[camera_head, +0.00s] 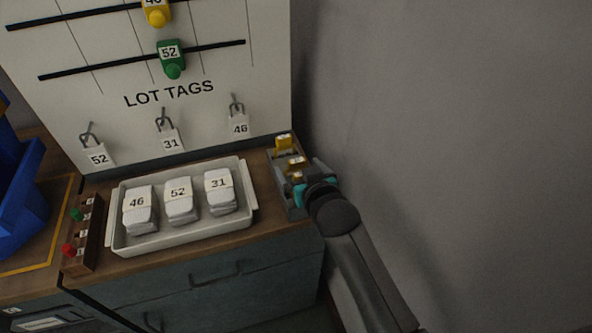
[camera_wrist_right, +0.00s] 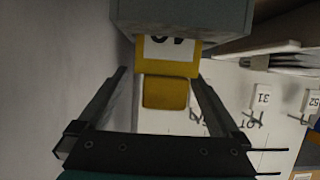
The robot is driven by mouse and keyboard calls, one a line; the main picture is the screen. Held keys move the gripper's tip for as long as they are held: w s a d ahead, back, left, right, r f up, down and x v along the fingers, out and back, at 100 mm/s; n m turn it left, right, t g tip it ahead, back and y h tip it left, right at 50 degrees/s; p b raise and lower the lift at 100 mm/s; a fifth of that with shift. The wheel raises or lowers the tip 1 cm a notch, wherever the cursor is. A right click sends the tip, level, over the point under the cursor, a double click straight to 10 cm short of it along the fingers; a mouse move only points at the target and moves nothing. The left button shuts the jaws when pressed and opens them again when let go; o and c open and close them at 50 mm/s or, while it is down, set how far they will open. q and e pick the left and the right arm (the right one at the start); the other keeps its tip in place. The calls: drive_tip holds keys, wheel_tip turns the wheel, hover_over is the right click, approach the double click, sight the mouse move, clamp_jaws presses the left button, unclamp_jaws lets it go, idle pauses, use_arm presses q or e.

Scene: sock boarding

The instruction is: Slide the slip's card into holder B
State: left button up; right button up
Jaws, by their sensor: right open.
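My right gripper (camera_head: 292,188) is at the right end of the counter, over a small grey rack (camera_head: 279,196) holding yellow pieces with white labels. One yellow piece (camera_head: 284,142) stands at the back and another (camera_head: 296,162) nearer the gripper. In the right wrist view my right gripper (camera_wrist_right: 160,75) is open, with its fingers on either side of a yellow piece (camera_wrist_right: 165,93), and gaps show on both sides. Its white label is upside down and partly cut off by a grey block (camera_wrist_right: 182,17). I cannot make out a holder marked B. My left gripper is not in view.
A white tray (camera_head: 112,238) holds white sock bundles labelled 46, 52 and 31. A board (camera_head: 218,118) with hanging lot tags stands behind. A small rack (camera_head: 84,262) with red and green pieces and a blue bin (camera_head: 22,205) are at left. A grey wall is close right.

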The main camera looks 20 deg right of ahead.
drive_tip(key=c, duration=1.3)
drive_tip(key=shift+c, duration=0.2)
